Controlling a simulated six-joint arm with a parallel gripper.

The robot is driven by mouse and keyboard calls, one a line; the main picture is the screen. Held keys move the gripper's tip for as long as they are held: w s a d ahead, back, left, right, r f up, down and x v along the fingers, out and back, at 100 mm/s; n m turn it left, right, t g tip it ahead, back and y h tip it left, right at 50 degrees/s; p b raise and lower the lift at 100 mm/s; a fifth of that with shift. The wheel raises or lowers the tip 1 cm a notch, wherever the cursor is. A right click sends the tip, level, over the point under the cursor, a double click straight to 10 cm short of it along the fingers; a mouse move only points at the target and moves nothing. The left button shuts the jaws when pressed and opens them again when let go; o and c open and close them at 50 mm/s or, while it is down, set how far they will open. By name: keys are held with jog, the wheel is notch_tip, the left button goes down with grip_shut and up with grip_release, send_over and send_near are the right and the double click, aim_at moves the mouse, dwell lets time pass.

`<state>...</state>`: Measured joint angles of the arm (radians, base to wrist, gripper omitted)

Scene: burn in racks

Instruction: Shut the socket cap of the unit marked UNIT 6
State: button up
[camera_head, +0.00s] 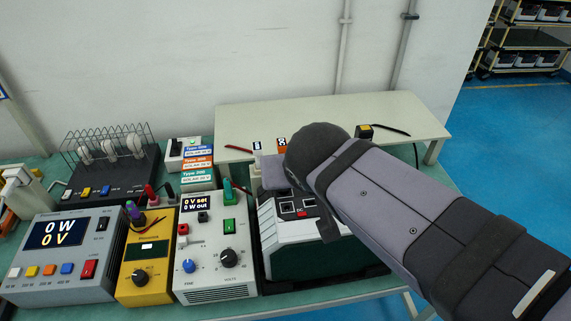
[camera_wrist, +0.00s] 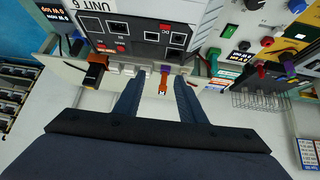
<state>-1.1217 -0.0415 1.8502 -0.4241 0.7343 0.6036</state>
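I cannot make out which part is the socket cap. My gripper (camera_wrist: 156,92) is open, its two dark fingers apart and pointing at the unit's edge. An orange plug-like piece (camera_wrist: 163,82) shows between the fingers; I see no grip on it. My arm hides the fingers in the head view.
A yellow unit (camera_head: 147,264) and a grey supply (camera_head: 215,255) stand left of the dark green unit. A display box (camera_head: 62,262) and a wire rack (camera_head: 108,150) stand further left. A pale bench (camera_head: 400,113) behind holds a black-and-yellow piece (camera_head: 364,131).

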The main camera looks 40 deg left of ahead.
aim_at(285, 191)
jog(key=shift+w+a+f+g+h+p, duration=0.3)
jog(key=shift+a+f+g+p, duration=0.35)
jog(key=shift+f+p, duration=0.65)
jog(key=shift+w+a+f+g+h+p, duration=0.3)
jog(key=shift+a+f+p, duration=0.5)
jog(key=shift+f+p, duration=0.4)
jog(key=shift+w+a+f+g+h+p, duration=0.25)
jog(key=shift+a+f+g+p, duration=0.4)
jog(key=shift+f+p, duration=0.65)
jog(key=shift+a+r, duration=0.1)
jog(key=shift+r, duration=0.15)
jog(key=c, duration=0.8)
